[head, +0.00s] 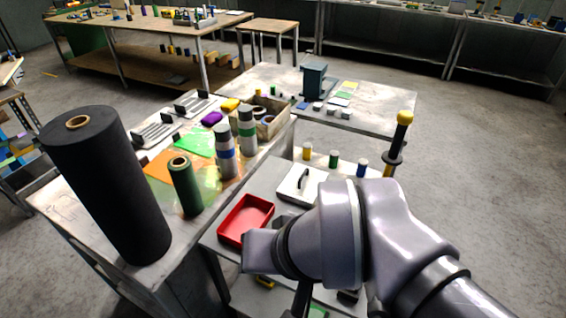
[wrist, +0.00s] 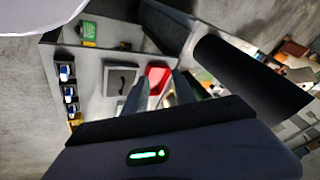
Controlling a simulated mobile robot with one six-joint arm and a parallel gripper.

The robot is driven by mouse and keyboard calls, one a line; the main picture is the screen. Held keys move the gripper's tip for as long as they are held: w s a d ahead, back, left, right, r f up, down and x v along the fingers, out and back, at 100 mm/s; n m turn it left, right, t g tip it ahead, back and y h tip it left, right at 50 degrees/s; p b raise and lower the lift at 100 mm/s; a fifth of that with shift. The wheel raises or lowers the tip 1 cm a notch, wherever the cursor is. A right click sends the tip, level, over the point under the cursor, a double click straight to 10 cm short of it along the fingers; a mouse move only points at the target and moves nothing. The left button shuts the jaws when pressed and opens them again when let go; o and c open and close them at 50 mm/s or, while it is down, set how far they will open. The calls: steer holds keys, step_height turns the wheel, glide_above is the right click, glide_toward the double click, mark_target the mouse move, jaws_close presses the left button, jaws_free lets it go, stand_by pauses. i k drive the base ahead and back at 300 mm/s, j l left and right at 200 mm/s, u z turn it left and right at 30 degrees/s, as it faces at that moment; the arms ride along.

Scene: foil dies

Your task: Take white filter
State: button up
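I cannot single out a white filter by its look in either view. The clearest pale item is a flat white square plate with a dark handle (head: 300,184) on the bench; it also shows in the wrist view (wrist: 121,80). Small white blocks (head: 333,110) lie on the far table, too small to tell what they are. My gripper (wrist: 160,88) is open, its two grey fingers apart with nothing held between them. It points down toward the bench, above the side near the red tray. In the head view my arm hides most of the gripper.
A red tray (head: 245,218) sits left of the plate. Small yellow, green and blue capped bottles (head: 334,158) stand behind it. A tall black roll (head: 108,185), a green roll (head: 184,187) and striped cylinders (head: 226,150) crowd the left table. A yellow-topped post (head: 399,135) rises at right.

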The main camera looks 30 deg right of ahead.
mark_target(300, 186)
steer(key=j+z, duration=1.15)
steer(key=z, duration=0.2)
steer(key=k+j+z, duration=0.2)
steer(key=j+z, duration=0.25)
steer(key=k+j+z, duration=0.15)
steer(key=z, duration=0.3)
steer(key=i+j, duration=0.45)
steer(key=i, duration=0.2)
